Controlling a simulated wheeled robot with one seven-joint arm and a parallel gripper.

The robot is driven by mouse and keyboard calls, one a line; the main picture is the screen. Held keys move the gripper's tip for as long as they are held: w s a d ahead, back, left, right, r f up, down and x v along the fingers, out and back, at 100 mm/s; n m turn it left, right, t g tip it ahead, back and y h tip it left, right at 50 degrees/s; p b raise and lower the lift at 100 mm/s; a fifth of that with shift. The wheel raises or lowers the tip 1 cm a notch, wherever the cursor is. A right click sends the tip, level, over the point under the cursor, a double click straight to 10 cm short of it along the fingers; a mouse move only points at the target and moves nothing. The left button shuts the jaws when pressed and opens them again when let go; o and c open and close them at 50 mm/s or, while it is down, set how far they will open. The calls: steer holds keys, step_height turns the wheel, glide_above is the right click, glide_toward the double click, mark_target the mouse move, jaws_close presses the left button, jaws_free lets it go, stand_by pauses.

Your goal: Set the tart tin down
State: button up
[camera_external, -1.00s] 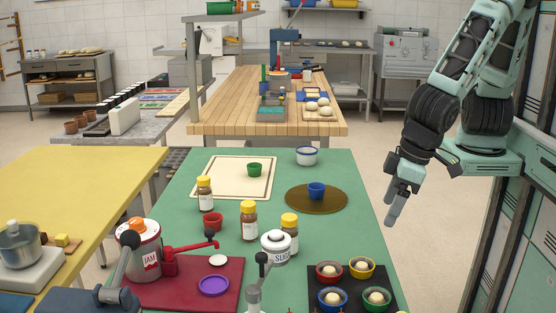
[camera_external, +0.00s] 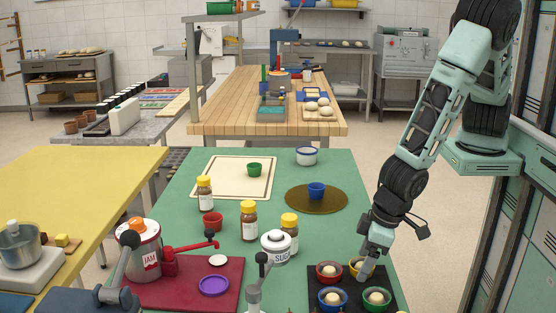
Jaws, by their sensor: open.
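My gripper (camera_external: 365,268) is low over the black tray (camera_external: 340,296), pointing down at the yellow tart tin (camera_external: 353,263). Its jaws are open, and it partly hides that tin and the dough in it. I cannot tell whether the fingers touch the tin. A red tin (camera_external: 329,281) stands to its left, a blue tin (camera_external: 332,309) at front left and a green tin (camera_external: 376,308) at front right, each with a dough ball. A purple tin (camera_external: 214,286) lies on the red board (camera_external: 229,301).
The green table (camera_external: 345,235) is clear behind the tray.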

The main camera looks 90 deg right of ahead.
steer(key=shift+w+f, duration=0.1)
steer(key=shift+f, duration=0.3)
steer(key=c, duration=1.1)
steer(key=shift+r, duration=0.1)
steer(key=shift+c, duration=0.2)
